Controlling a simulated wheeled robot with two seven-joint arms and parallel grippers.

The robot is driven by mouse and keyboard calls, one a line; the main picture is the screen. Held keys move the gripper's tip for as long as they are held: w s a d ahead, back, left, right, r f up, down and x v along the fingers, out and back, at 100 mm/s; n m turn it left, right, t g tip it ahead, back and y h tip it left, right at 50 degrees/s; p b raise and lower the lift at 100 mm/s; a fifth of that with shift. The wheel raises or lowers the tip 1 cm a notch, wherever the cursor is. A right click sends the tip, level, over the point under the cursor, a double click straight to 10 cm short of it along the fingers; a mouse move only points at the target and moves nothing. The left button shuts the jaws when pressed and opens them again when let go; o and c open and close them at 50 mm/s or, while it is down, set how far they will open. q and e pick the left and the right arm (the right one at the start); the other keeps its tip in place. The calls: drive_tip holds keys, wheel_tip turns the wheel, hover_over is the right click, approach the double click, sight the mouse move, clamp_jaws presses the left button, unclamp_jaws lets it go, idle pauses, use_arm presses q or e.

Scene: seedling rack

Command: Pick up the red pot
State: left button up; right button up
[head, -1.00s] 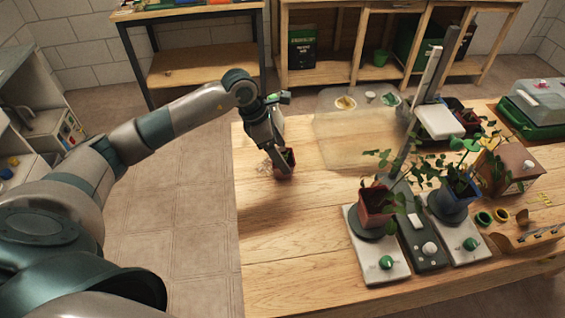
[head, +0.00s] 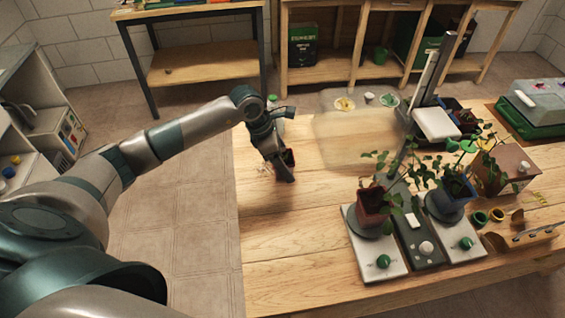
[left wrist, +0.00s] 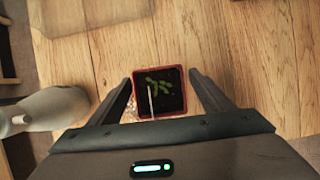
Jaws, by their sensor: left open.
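A small square red pot (left wrist: 137,77) with dark soil and a green seedling shows in the left wrist view. It stands on the wooden table and also shows in the head view (head: 291,158), partly hidden by my left gripper. My left gripper (head: 283,170) is open and points down at the pot. In the left wrist view its fingers lie on either side of the pot, with a narrow gap visible at the right; contact at the left is unclear. My right gripper is not in view.
A pale bottle (left wrist: 50,108) stands left of the pot in the wrist view. A larger reddish pot (head: 372,202) with a leafy plant sits on a white stand, beside a blue pot (head: 451,190). The table (head: 300,240) in front of the gripper is clear.

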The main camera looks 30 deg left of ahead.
use_arm(q)
drive_tip(key=shift+w+d+f, duration=0.15)
drive_tip(key=shift+d+f, duration=0.05)
drive_tip(key=shift+f, duration=0.25)
drive_tip(key=shift+d+f, duration=0.1)
drive_tip(key=shift+f, duration=0.2)
drive_tip(key=shift+w+f, duration=0.1)
drive_tip(key=shift+f, duration=0.05)
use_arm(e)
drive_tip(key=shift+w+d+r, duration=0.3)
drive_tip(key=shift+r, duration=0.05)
use_arm(q)
drive_tip(key=c, duration=1.2)
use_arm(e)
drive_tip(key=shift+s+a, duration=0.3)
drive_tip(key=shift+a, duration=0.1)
